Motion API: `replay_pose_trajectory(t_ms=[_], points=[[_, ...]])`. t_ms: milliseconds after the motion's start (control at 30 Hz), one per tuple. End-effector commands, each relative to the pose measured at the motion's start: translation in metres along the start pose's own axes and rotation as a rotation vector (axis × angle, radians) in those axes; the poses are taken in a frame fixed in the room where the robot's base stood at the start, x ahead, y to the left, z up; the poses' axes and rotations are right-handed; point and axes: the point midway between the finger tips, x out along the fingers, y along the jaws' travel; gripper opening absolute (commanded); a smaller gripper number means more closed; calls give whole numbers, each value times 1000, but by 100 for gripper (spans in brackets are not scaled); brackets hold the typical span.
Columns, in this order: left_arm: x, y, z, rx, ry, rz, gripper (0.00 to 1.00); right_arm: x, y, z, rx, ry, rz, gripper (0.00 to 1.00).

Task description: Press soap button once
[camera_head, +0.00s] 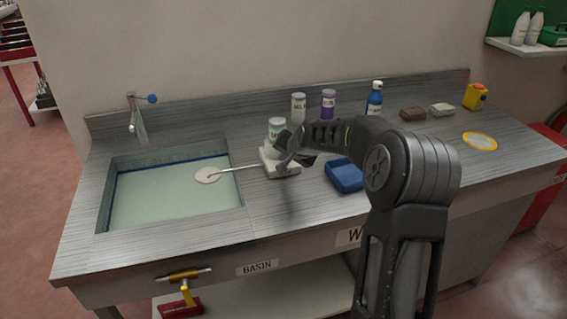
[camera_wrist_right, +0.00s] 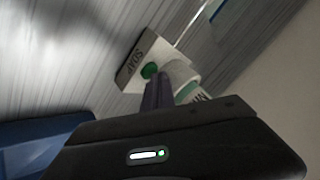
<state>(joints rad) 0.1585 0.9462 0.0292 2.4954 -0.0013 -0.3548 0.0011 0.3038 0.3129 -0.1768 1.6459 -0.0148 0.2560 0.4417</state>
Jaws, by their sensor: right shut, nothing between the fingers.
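In the wrist view the block (camera_wrist_right: 137,52) reads SOAP and carries a round green button (camera_wrist_right: 149,71). My right gripper (camera_head: 286,158) is shut and empty, over the block. In the wrist view its closed fingertips (camera_wrist_right: 158,80) point at the button and overlap its lower edge; I cannot tell whether they touch it. In the head view the gripper hides the button. My left gripper is not in view.
A water-filled basin (camera_head: 105,200) with a tap (camera_head: 136,118) lies left. A blue tray (camera_head: 344,178) sits right of the dispenser. Behind stand a white bottle (camera_head: 298,108), a purple bottle (camera_head: 328,104) and a blue bottle (camera_head: 374,100). A yellow-rimmed disc (camera_head: 480,141) lies far right.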

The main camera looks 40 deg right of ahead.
Motion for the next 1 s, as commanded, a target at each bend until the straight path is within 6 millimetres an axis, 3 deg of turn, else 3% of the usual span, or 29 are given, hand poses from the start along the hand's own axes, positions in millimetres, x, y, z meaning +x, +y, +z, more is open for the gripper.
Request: replay_pose_trajectory(t_ms=[1000], points=[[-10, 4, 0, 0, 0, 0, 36, -11, -8, -7, 0, -2, 1, 0]])
